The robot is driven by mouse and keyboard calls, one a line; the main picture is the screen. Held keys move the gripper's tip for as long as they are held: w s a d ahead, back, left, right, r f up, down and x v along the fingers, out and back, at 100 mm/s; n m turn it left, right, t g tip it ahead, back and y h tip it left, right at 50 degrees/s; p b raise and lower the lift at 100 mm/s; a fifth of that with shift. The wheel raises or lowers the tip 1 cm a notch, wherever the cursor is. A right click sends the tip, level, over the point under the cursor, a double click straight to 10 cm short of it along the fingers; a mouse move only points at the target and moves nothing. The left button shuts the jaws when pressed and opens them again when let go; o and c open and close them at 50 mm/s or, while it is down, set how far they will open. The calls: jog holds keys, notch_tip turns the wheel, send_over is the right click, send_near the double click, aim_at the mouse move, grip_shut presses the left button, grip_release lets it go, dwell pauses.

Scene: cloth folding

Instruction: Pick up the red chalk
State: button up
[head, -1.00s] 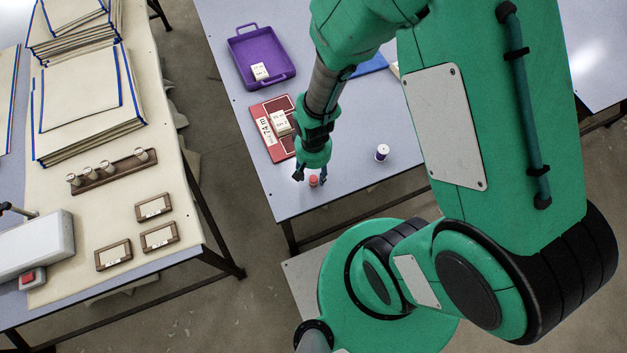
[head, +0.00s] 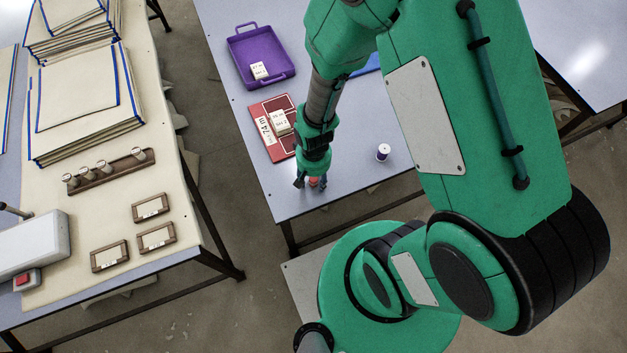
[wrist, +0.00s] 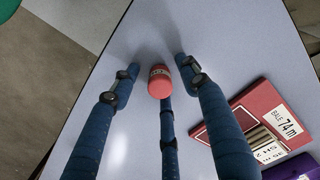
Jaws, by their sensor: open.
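The red chalk (wrist: 159,82) is a short red cylinder with a pale label band, near the front corner of the grey table (wrist: 230,60). In the wrist view it lies between the spread blue fingers of my gripper (wrist: 155,85), which is open. A third finger reaches up to its near side; I cannot tell whether it touches. In the head view my gripper (head: 312,184) is low over the table, and the chalk (head: 314,182) shows only in part between the fingers.
A purple tray (head: 235,72) stands further back. The table's front edge is close. Another table (head: 185,225) is at the left.

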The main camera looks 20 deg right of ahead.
aim_at(314, 179)
grip_shut()
dwell(0.3)
jog(key=shift+r, duration=0.1)
jog(key=shift+r+p, duration=0.4)
jog(key=shift+r, duration=0.4)
notch_tip(314, 179, up, 2)
jog(key=shift+s+r+p, duration=0.1)
jog(key=shift+p, duration=0.35)
jog(key=s+d+r+p, duration=0.1)
jog(key=s+p, duration=0.1)
jog(key=s, duration=1.3)
jog(key=shift+s, duration=0.4)
